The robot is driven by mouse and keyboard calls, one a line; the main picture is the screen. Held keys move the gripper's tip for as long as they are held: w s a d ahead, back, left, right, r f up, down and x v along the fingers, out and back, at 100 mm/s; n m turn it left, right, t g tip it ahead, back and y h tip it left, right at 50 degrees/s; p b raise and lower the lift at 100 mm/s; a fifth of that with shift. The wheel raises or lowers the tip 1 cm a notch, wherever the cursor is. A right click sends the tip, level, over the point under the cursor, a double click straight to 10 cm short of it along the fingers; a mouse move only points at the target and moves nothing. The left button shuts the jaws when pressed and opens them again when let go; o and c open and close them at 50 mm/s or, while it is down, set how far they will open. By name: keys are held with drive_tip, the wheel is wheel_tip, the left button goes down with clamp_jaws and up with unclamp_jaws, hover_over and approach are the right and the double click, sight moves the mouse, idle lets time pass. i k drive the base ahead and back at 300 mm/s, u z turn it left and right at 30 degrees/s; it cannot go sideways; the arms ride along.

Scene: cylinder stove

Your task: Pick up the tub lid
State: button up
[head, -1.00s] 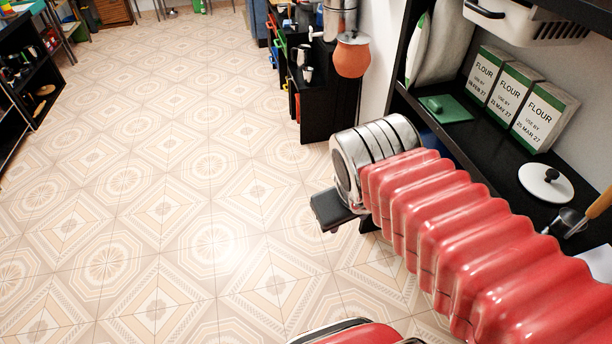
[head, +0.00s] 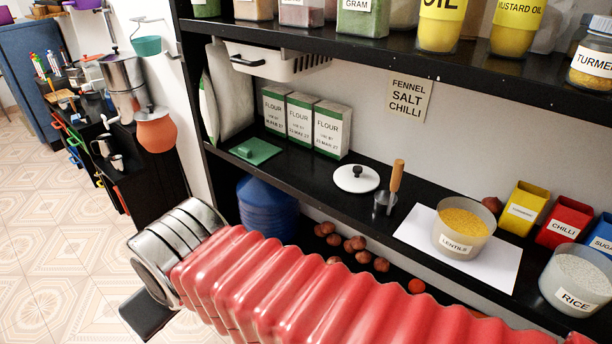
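A round white lid (head: 352,183) with a black knob lies flat on the black middle shelf. It is right of the flour boxes and left of a wooden-handled tool. An open tub of lentils (head: 461,226) stands on a white sheet further right. My gripper (head: 147,314) shows only as a dark part at the end of my red arm, low at the left. It is off the shelf, well left of the lid and apart from it. Its fingertips are not clearly visible, so I cannot tell whether it is open or shut.
The wooden-handled tool (head: 396,178) stands close to the lid's right. Flour boxes (head: 331,128) and a green board (head: 255,151) are to its left. The upper shelf (head: 400,55) with jars overhangs. Blue stacked plates (head: 266,205) and round brown items (head: 355,243) sit below.

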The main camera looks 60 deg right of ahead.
sight(354, 178)
drive_tip(key=z, duration=2.15)
drive_tip(key=k, duration=0.5)
drive_tip(key=z, duration=0.05)
drive_tip(key=i, duration=0.5)
